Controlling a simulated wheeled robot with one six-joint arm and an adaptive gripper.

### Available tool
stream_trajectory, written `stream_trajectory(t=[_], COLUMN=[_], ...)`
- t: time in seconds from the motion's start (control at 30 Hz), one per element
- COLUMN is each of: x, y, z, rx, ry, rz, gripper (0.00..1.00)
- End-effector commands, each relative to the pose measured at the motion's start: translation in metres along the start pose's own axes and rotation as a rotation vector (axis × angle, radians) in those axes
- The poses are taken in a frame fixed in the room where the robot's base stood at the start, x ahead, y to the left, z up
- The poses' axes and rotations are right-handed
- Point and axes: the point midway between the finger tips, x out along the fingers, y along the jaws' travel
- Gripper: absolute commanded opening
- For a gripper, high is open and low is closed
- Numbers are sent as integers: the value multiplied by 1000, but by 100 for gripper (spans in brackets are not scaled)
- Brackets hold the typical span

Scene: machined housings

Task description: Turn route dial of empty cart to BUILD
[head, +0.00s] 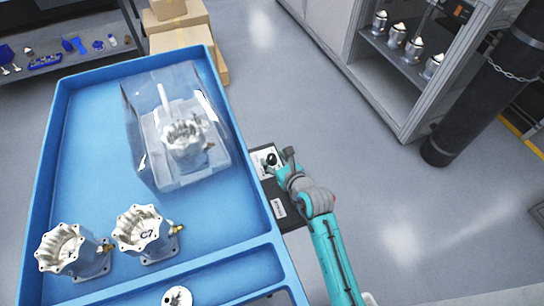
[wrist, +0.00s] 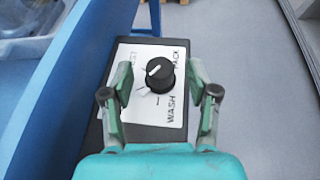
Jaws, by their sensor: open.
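The route dial is a round black knob (wrist: 160,74) with a white pointer mark, on a white label plate (wrist: 150,108) fixed to a black box. The pointer mark lies toward the upper left in the wrist view. PACK reads at the upper right and WASH at the lower right; a label at upper left is partly hidden, ending in ST. I cannot see the word BUILD. My gripper (wrist: 160,82) is open, with one finger on each side of the knob and a gap to both. In the head view the dial (head: 271,159) is beside the blue cart (head: 262,257).
The cart is not empty: it carries two metal housings (head: 142,230) (head: 72,250), a clear case (head: 152,172) over another housing, and a small flanged part (head: 177,297). Cardboard boxes (head: 180,38) stand behind. A cabinet (head: 385,90) and black cylinder (head: 470,100) stand right; open floor lies between.

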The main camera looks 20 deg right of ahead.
Motion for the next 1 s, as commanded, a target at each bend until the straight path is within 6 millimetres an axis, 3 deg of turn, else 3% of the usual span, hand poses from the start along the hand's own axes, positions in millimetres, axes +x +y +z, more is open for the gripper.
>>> stream_trajectory(t=[0.3,0.5,1.0], x=[-64,-89,-97], y=[0,-1,1], z=[-1,-1,-1], rx=[1,1,1], ry=[1,0,2], rz=[-2,-2,4], gripper=[60,60,60])
